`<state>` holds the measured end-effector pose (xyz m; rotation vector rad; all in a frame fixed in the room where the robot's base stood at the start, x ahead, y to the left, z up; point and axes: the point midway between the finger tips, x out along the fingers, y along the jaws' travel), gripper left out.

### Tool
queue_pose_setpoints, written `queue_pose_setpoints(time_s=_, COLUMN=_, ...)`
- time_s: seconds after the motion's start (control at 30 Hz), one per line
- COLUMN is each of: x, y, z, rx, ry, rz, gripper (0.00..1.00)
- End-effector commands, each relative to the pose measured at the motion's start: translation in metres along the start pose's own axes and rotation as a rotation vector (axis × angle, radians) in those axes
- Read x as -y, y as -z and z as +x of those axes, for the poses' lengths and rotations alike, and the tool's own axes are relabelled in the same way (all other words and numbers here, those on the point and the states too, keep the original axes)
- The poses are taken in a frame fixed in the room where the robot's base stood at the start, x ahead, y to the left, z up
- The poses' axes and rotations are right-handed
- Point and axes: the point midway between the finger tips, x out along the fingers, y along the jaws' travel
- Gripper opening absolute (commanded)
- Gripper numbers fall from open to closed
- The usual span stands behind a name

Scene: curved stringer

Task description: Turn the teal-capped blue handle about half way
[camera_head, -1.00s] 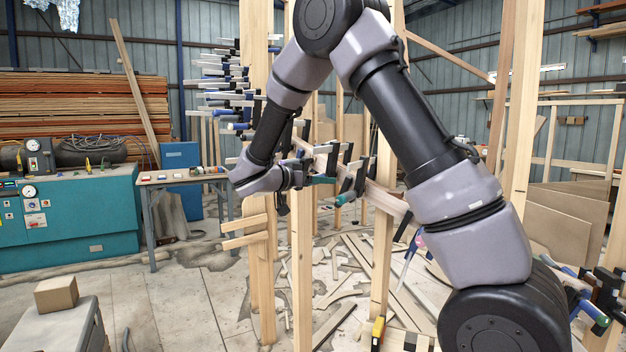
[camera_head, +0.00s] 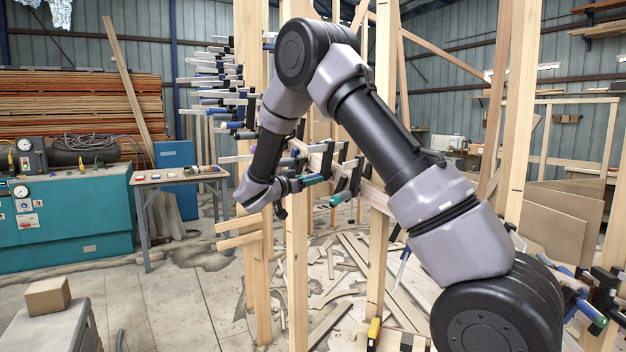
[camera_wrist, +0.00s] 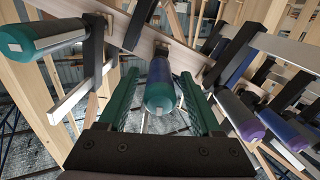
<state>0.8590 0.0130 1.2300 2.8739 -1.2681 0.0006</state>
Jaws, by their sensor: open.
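In the wrist view, a blue handle (camera_wrist: 160,72) with a teal cap (camera_wrist: 160,98) points toward the camera from a clamp on the curved wooden strip (camera_wrist: 130,35). My gripper (camera_wrist: 160,76) is open, with one green finger on each side of this handle. Gaps show between the fingers and the handle, so no grip is visible. In the head view, my gripper (camera_head: 309,180) is at the row of clamps on the strip; the handle between its fingers cannot be made out there.
In the wrist view, another teal-ended handle (camera_wrist: 38,40) sits at upper left, and blue-purple handles (camera_wrist: 241,116) crowd the right side. In the head view, a teal clamp handle (camera_head: 342,197) is just right of my gripper. Upright wooden posts (camera_head: 297,255) stand close to my arm.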

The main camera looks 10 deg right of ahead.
Motion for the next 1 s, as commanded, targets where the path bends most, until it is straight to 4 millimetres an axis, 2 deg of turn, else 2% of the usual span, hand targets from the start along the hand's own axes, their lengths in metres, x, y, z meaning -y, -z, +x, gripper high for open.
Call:
queue_pose_setpoints(time_s=0.1, x=0.000, y=0.000, z=0.015, rx=0.000, ry=-0.002, rz=0.000, gripper=0.66)
queue_pose_setpoints(time_s=0.2, x=0.000, y=0.000, z=0.021, rx=0.001, ry=-0.001, rz=0.000, gripper=0.66)
queue_pose_setpoints(time_s=0.5, x=0.000, y=0.000, z=0.024, rx=0.001, ry=0.000, rz=0.000, gripper=0.66)
queue_pose_setpoints(time_s=0.53, x=0.000, y=0.000, z=0.024, rx=0.001, ry=0.000, rz=0.000, gripper=0.62)
queue_pose_setpoints(time_s=0.6, x=0.000, y=0.000, z=0.024, rx=0.001, ry=0.000, rz=0.000, gripper=0.35)
queue_pose_setpoints(time_s=0.7, x=0.000, y=0.000, z=0.024, rx=0.001, ry=0.000, rz=0.000, gripper=0.00)
queue_pose_setpoints(time_s=1.0, x=0.000, y=0.000, z=0.024, rx=0.000, ry=0.000, rz=-0.021, gripper=0.00)
